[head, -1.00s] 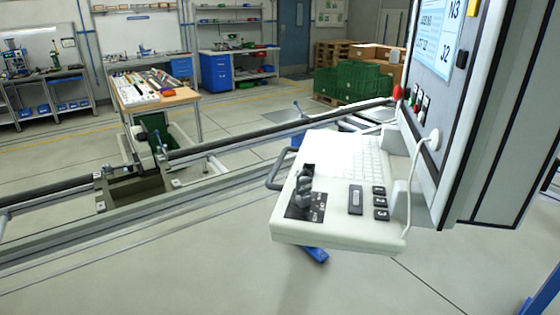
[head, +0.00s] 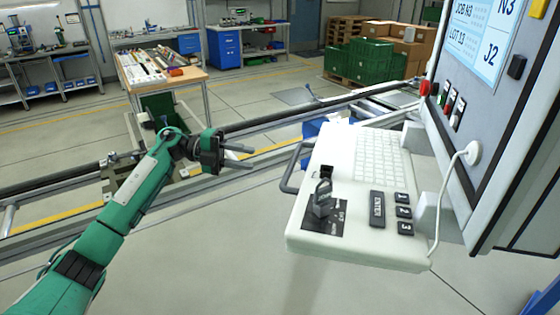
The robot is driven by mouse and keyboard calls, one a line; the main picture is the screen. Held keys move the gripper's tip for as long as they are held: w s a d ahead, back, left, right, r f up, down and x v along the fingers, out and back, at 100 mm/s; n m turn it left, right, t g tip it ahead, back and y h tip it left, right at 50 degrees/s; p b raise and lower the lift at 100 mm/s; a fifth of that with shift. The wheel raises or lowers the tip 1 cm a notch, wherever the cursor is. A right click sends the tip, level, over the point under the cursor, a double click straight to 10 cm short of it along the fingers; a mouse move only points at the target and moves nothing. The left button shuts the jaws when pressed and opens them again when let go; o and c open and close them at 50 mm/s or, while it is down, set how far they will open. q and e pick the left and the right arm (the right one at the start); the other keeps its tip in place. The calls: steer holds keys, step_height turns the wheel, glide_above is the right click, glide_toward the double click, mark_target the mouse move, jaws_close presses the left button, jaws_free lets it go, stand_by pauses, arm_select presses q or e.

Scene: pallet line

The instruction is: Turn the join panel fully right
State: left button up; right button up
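The join panel (head: 348,192) is a white console with a keyboard, a dark knob (head: 321,198) on a black plate, an ENTER key and several numbered keys. A dark handle (head: 291,170) sticks out on its left side. It hangs at the front of a cabinet with a screen (head: 480,40) reading JOB N3, LOT 13 and J2. My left gripper (head: 250,157), on a green arm from the lower left, is left of the panel's handle. Its two fingers are apart with nothing between them, and it touches nothing. My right gripper is not in view.
A long rail (head: 270,125) runs across behind the panel. A wooden table (head: 160,82) with small parts stands behind it. Green crates (head: 370,62) and cardboard boxes are at the back. A white cable (head: 447,200) loops along the panel's right side. The floor in front is clear.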

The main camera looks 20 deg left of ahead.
mark_target(291, 165)
arm_select(q)
steer(key=shift+m+g+y, duration=0.4)
steer(key=shift+m+y, duration=0.2)
steer(key=p+x, duration=0.2)
steer(key=x, duration=0.2)
steer(key=s+r+p+x, duration=0.1)
steer(key=x, duration=0.3)
steer(key=r+p+x, duration=0.1)
steer(key=p+x, duration=0.1)
steer(key=x, duration=0.2)
steer(key=shift+s+d+p, duration=0.15)
steer(key=shift+d+p, duration=0.15)
steer(key=shift+d, duration=0.2)
steer(key=c, duration=0.6)
jaws_close()
